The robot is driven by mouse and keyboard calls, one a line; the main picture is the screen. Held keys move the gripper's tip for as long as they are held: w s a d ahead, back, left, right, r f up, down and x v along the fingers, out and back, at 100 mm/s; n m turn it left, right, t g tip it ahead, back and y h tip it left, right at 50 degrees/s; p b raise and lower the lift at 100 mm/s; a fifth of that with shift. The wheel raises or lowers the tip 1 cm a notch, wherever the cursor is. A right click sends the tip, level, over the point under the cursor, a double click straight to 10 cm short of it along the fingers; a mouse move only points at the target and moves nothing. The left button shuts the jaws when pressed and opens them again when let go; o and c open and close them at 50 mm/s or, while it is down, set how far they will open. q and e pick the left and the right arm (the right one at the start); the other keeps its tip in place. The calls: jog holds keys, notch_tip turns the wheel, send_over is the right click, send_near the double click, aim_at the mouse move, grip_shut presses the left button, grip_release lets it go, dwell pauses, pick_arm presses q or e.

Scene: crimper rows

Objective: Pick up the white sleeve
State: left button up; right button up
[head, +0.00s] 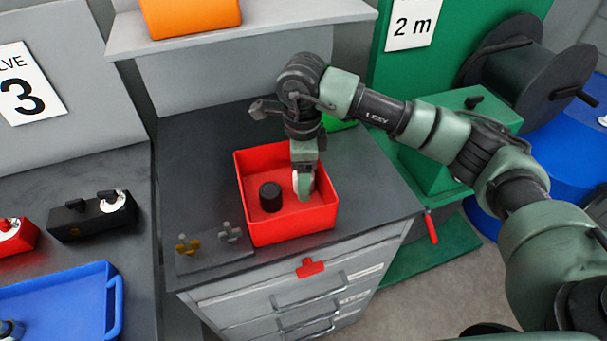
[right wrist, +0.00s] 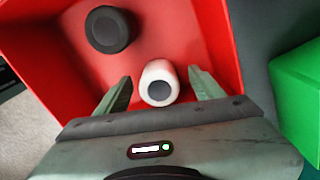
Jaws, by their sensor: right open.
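The white sleeve (right wrist: 159,82) stands in the red bin, its dark round end facing the right wrist camera. In the head view only a pale part of it (head: 297,183) shows beside my gripper. My right gripper (right wrist: 160,88) is open, with one finger on each side of the white sleeve and a gap on both sides. In the head view my right gripper (head: 304,185) reaches down into the red bin (head: 292,232). My left gripper is in neither view.
A black sleeve (head: 270,197) stands in the same bin, to the left of the white one. The bin's walls are close around my gripper. A green box (right wrist: 298,100) lies outside the bin. Small metal fittings (head: 187,245) sit on the counter at the front left.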

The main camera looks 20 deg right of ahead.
jog(key=shift+s+f, duration=0.1)
jog(key=shift+f, duration=0.35)
jog(key=shift+c, duration=0.3)
jog(key=c, duration=1.4)
